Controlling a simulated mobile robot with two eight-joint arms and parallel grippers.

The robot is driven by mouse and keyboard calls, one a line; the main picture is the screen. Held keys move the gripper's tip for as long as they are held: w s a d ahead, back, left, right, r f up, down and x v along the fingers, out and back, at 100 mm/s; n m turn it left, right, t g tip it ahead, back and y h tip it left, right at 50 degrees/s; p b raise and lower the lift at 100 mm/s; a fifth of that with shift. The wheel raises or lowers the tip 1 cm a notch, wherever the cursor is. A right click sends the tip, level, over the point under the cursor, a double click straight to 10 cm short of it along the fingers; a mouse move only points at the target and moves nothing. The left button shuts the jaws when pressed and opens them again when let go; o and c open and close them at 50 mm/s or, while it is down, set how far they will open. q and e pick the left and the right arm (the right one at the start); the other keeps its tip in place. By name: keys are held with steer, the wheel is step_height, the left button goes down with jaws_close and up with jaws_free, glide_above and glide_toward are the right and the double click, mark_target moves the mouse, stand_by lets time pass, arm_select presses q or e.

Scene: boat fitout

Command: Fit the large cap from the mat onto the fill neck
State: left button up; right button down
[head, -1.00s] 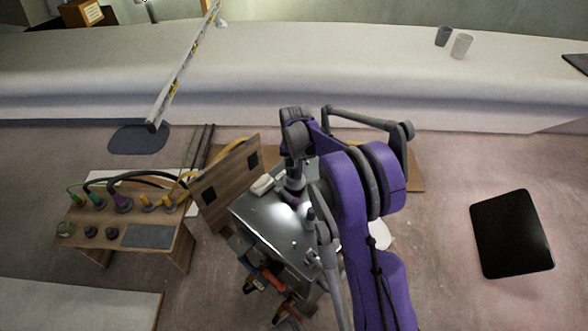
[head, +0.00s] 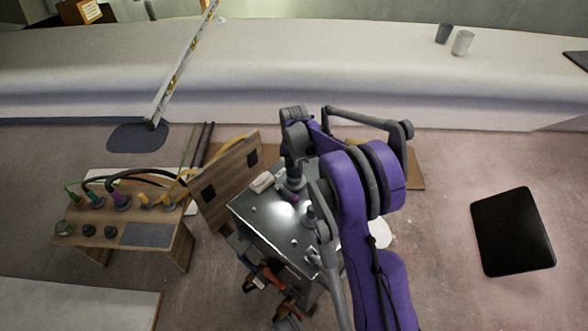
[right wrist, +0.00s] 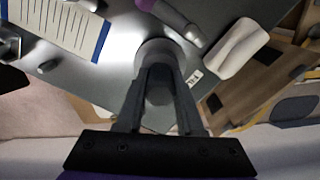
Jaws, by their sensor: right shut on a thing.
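My right gripper (head: 292,187) is over the shiny metal cabinet top (head: 262,222), pointing down. In the right wrist view the gripper (right wrist: 157,100) is shut on a grey round piece (right wrist: 155,52), which looks like the large cap. It is close to the metal top; the fingers hide much of it, and I cannot tell whether it touches anything below. No fill neck can be made out for certain. A grey mat (head: 148,235) on the wooden bench shows nothing on it. My left gripper is not in view.
Close by are a purple-and-grey cylinder (right wrist: 178,18), a white block (right wrist: 236,48) and a blue-edged sheet (right wrist: 75,22). An upright wooden panel (head: 225,180) stands left of the cabinet. The wooden bench (head: 178,246) carries hoses and dark knobs (head: 90,231).

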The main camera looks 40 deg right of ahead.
steer(key=shift+c, duration=2.3)
jaws_free()
steer(key=shift+o, duration=0.3)
steer(key=o, duration=0.4)
steer(key=shift+r+p, duration=2.55)
steer(key=shift+r, duration=1.75)
